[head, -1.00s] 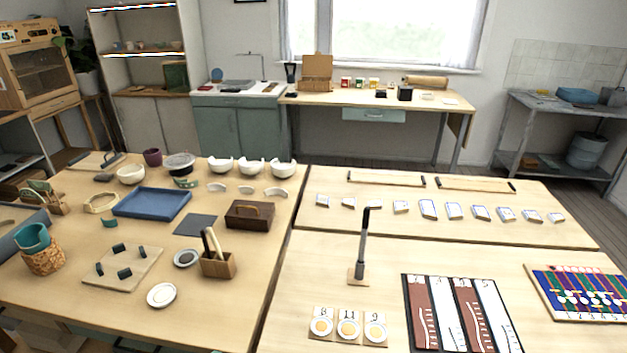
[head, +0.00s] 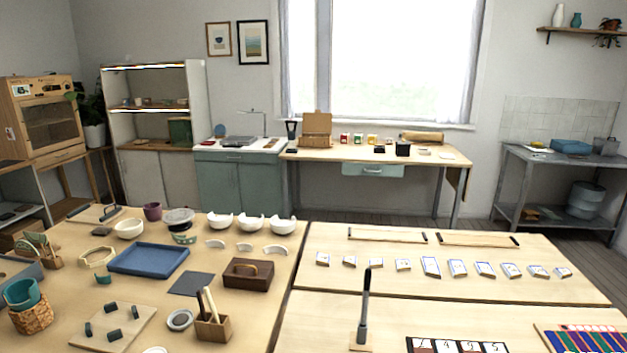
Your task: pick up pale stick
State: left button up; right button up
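A pale stick (head: 212,304) stands leaning in a small wooden box holder (head: 214,328) on the left table. A darker stick (head: 201,306) leans beside it in the same holder. The lower ends of both sticks are hidden inside the holder. Neither of my grippers shows in the head view.
A dark flat mat (head: 192,284) and a blue tray (head: 149,259) lie farther back. A dark upright tool (head: 364,310) stands on the right table.

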aim_at(208, 295)
jog(key=j+z, duration=0.3)
jog(key=j, duration=0.25)
jog(key=j+z, duration=0.25)
jog(key=j, duration=0.3)
jog(key=j+z, duration=0.3)
jog(key=j, duration=0.25)
jog(key=k+j+z, duration=0.3)
jog(key=j, duration=0.2)
jog(key=i, duration=0.1)
